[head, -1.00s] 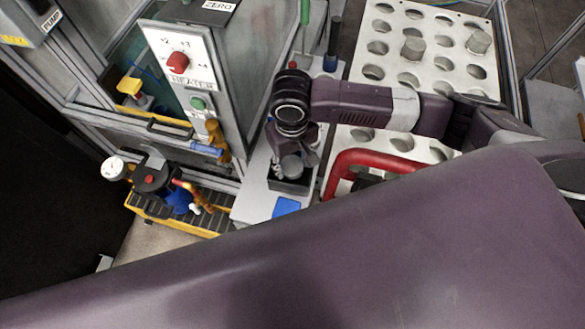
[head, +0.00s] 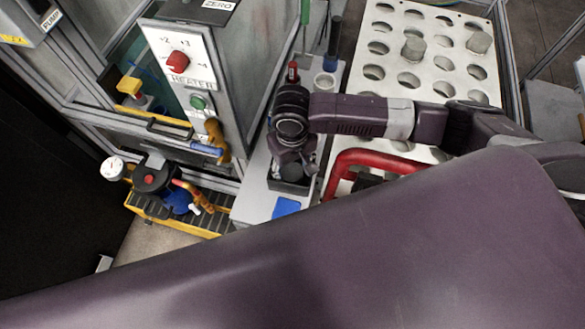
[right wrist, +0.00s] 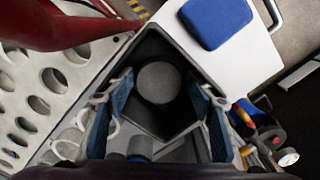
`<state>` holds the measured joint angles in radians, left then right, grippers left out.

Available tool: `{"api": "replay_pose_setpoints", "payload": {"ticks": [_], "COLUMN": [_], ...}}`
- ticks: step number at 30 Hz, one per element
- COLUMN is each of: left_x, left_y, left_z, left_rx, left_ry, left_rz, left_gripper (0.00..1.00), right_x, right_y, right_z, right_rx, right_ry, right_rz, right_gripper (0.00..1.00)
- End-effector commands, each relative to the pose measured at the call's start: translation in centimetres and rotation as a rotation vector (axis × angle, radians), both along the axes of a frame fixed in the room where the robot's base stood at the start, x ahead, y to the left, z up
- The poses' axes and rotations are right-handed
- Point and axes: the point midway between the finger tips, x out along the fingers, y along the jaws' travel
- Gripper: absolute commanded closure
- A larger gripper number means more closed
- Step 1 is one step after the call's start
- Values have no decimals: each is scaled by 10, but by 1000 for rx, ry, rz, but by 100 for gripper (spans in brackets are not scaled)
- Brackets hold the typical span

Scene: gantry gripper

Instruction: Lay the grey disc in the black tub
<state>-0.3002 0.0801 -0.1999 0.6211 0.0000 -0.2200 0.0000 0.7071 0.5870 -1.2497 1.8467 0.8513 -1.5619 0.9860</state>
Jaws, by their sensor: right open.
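The grey disc (right wrist: 159,82) lies flat inside the black tub (right wrist: 179,50) in the right wrist view, on or near its floor. In the head view the disc (head: 291,173) shows dark inside the tub (head: 289,187), partly covered by the gripper. My right gripper (right wrist: 163,98) is open, with its blue-padded fingers apart on either side over the tub and the disc below between them. It also shows in the head view (head: 294,160) just above the tub. My left gripper is not in view.
A blue block (head: 286,207) lies on the white bench beside the tub. A red curved handle (head: 372,160) and a white perforated rack (head: 440,60) are to the right.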

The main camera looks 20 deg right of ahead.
Motion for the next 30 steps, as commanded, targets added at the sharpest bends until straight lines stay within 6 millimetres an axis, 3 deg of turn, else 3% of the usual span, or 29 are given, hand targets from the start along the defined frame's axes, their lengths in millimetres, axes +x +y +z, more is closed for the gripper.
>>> {"api": "replay_pose_setpoints", "payload": {"ticks": [5, 18, 24, 30], "left_x": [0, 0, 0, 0], "left_y": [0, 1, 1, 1], "left_z": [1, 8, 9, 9], "left_rx": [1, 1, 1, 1], "left_ry": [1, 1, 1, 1], "left_rz": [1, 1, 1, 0], "left_gripper": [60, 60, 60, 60], "right_x": [1, 2, 1, 1], "right_y": [1, 1, 1, 1], "right_z": [20, 107, 121, 122], "right_rx": [2, 2, 1, 1], "right_ry": [-3, -3, -1, 1], "right_rz": [1, 0, 0, 0], "right_gripper": [50, 50, 50, 50]}}
